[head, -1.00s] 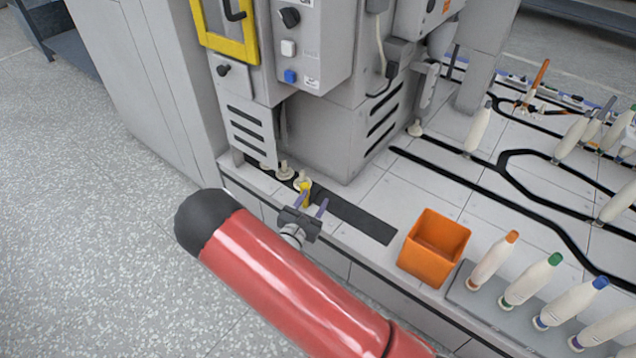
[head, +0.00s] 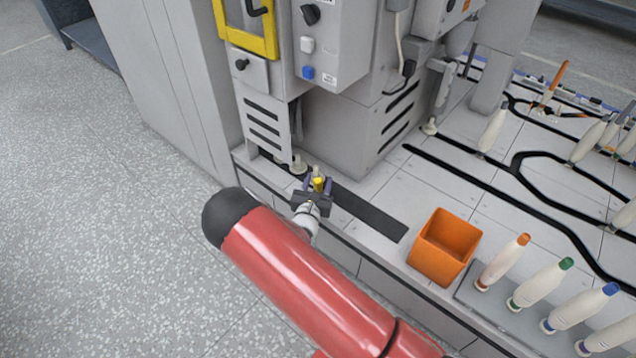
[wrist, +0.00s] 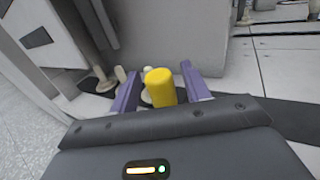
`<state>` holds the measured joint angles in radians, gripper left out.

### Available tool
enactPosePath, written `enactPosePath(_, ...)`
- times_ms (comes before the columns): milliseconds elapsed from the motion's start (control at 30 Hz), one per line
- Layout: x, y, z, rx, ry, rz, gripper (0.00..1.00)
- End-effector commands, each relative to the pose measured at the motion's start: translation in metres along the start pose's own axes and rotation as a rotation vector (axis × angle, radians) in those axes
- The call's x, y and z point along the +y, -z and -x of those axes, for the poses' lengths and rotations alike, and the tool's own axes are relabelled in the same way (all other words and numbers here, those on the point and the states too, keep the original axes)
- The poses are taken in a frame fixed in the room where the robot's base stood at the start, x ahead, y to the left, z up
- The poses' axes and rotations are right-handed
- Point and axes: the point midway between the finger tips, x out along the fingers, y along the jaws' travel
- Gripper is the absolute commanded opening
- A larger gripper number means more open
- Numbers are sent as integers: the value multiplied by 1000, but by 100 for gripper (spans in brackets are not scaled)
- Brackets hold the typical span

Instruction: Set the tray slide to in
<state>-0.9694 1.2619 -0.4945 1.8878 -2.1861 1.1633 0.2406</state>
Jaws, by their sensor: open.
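A yellow knob (head: 318,184) stands at the left end of a dark strip at the foot of the grey machine; I take it to be the tray slide's handle. In the wrist view the yellow knob (wrist: 160,86) sits between the two purple fingers. My gripper (head: 318,186) is open around it, with a gap showing on each side (wrist: 158,92). The slide itself is mostly hidden behind my gripper, so its position cannot be told.
The grey machine (head: 350,125) rises just behind the knob. Small pale posts (head: 299,164) stand to the left. An orange bin (head: 442,247) and several bobbins (head: 541,283) are at the right. The dark strip (head: 375,217) between is clear.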

Motion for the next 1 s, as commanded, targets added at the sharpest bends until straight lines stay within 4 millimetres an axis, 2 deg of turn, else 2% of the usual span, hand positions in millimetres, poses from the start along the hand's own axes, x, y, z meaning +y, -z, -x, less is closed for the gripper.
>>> enactPosePath(167, 0, 0, 0, 0, 0, 0, 46)
enactPosePath(500, 0, 0, 0, 0, 0, 0, 1)
enactPosePath(667, 0, 0, 0, 0, 0, -1, 0)
enactPosePath(767, 7, 2, -3, -1, 0, -3, 0)
enactPosePath(1000, 57, 5, -28, -4, -2, -8, 0)
